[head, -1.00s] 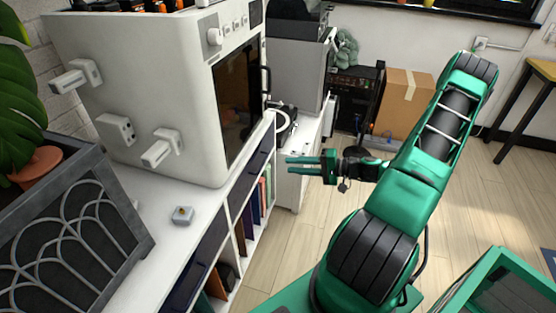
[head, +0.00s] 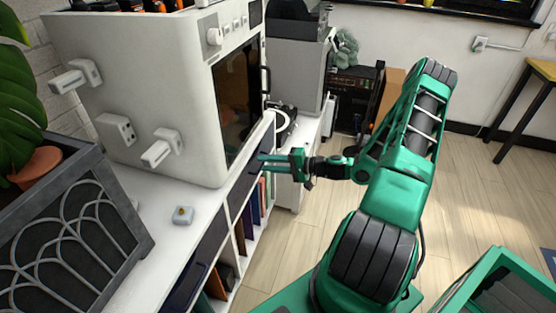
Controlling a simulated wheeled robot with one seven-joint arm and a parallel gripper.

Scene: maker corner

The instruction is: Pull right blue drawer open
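The right blue drawer (head: 237,193) is a dark navy front in the top row of the white shelf unit, below the countertop edge. It looks closed. A second dark blue drawer (head: 211,243) sits nearer, to its left. My gripper (head: 264,163) is at the far part of the right drawer's front, its green fingers pointing left toward it. The fingers look apart, with nothing seen between them.
A large white machine (head: 150,80) with a dark glass door stands on the white countertop (head: 130,290). Books (head: 264,190) fill the shelves below. The wooden floor (head: 285,245) beside the unit is clear.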

